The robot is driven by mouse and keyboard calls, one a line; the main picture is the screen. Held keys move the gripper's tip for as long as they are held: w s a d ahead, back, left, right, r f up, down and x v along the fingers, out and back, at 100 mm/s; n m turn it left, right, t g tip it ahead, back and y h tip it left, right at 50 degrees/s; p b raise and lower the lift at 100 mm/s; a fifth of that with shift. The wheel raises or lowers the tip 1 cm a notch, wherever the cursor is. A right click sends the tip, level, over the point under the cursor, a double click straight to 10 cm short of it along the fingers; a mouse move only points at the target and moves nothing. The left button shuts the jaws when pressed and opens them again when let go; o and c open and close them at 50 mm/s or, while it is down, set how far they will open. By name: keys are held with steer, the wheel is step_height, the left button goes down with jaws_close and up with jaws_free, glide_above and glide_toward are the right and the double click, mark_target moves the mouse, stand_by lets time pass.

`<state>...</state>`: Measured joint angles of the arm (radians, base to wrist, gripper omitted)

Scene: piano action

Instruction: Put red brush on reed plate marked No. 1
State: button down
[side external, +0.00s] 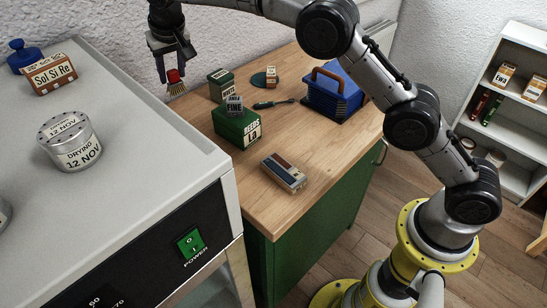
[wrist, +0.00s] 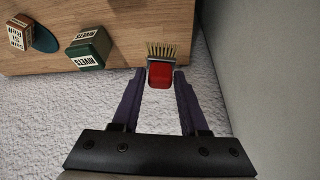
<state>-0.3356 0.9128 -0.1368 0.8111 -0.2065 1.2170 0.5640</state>
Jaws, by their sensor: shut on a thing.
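The red brush (side external: 174,75) is held between the fingers of my gripper (side external: 172,80), bristles pointing down, near the wall at the back of the wooden worktop. In the wrist view my gripper (wrist: 160,76) is shut on the red body of the brush (wrist: 160,73), and its tan bristles (wrist: 162,50) stick out past the fingertips over the worktop's edge. I cannot make out a No. 1 marking anywhere. A flat block with dark and pale stripes (side external: 284,172) lies at the worktop's front; I cannot tell whether it is a reed plate.
The wooden worktop (side external: 330,150) holds a green REEDS box (side external: 238,128) with a small grey FINE box (side external: 234,103) on it, a green rivets box (side external: 221,85), a teal disc (side external: 258,79) bearing a small box (side external: 271,76), a dark tool (side external: 272,103) and a blue case (side external: 334,95).

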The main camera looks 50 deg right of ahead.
steer(key=s+d+r, duration=0.1)
steer(key=s+r, duration=0.2)
steer(key=s, duration=0.4)
steer(key=s+d+r+n, duration=0.1)
steer(key=s+r, duration=0.2)
steer(key=s, duration=0.5)
steer(key=s+d+r, duration=0.1)
steer(key=s+r, duration=0.3)
steer(key=s, duration=0.3)
steer(key=s+d+f, duration=0.2)
steer(key=s+d, duration=0.1)
steer(key=s, duration=0.4)
steer(key=s+d+f+n, duration=0.1)
steer(key=s+d+f, duration=0.1)
steer(key=s, duration=0.5)
steer(key=s+d+f, duration=0.3)
steer(key=s, duration=0.4)
glide_above(283, 168)
steer(key=shift+y, duration=0.4)
step_height(283, 168, down, 10)
steer(key=shift+s+r, duration=0.15)
steer(key=shift+r, duration=0.05)
steer(key=shift+f, duration=1.6)
steer(key=shift+f, duration=0.15)
